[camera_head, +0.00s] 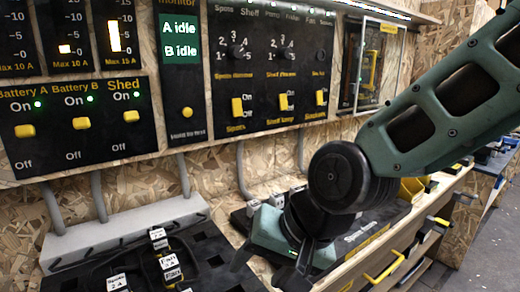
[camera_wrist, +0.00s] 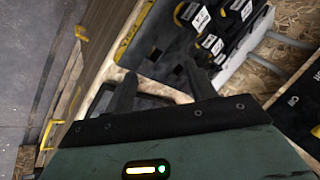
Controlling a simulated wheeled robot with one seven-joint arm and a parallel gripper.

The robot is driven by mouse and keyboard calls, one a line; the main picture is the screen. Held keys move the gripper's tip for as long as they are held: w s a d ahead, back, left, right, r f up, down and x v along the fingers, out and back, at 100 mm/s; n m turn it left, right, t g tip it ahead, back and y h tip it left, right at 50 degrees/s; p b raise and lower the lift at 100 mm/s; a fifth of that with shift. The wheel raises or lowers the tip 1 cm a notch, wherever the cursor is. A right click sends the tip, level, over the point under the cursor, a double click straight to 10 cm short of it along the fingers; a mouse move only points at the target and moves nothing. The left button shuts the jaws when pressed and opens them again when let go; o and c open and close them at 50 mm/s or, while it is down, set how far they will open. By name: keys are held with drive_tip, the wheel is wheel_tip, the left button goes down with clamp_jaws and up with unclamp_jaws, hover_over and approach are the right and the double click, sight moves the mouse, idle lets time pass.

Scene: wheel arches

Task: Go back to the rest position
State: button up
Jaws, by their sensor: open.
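My gripper (camera_head: 272,268) hangs below my green arm in the head view, above the workbench at the lower middle. Its two dark fingers are apart and point down. In the wrist view my gripper (camera_wrist: 160,88) shows both fingers spread with nothing between them. The fingers are over a dark, tray-like area on the wooden bench, and I cannot tell their exact height above it. The wrist joint hides part of the bench behind it.
A black panel with yellow battery switches (camera_head: 82,123) and a panel with knobs (camera_head: 281,53) are on the chipboard wall. Labelled black plugs (camera_head: 166,262) lie at lower left. Yellow handles (camera_head: 384,268) stick out from the bench front. Floor (camera_head: 490,225) is open at right.

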drive_tip(key=s+d+f+n+g+h, duration=0.3)
drive_tip(key=s+d+n+h, duration=0.2)
drive_tip(key=s+d+n, duration=0.55)
drive_tip(key=d+r+m+p, duration=0.2)
drive_tip(key=d+r+p, duration=0.1)
drive_tip(key=r+p, duration=1.5)
drive_tip(key=shift+s+d, duration=0.2)
drive_tip(key=shift+s, duration=0.05)
drive_tip(key=shift+m, duration=0.25)
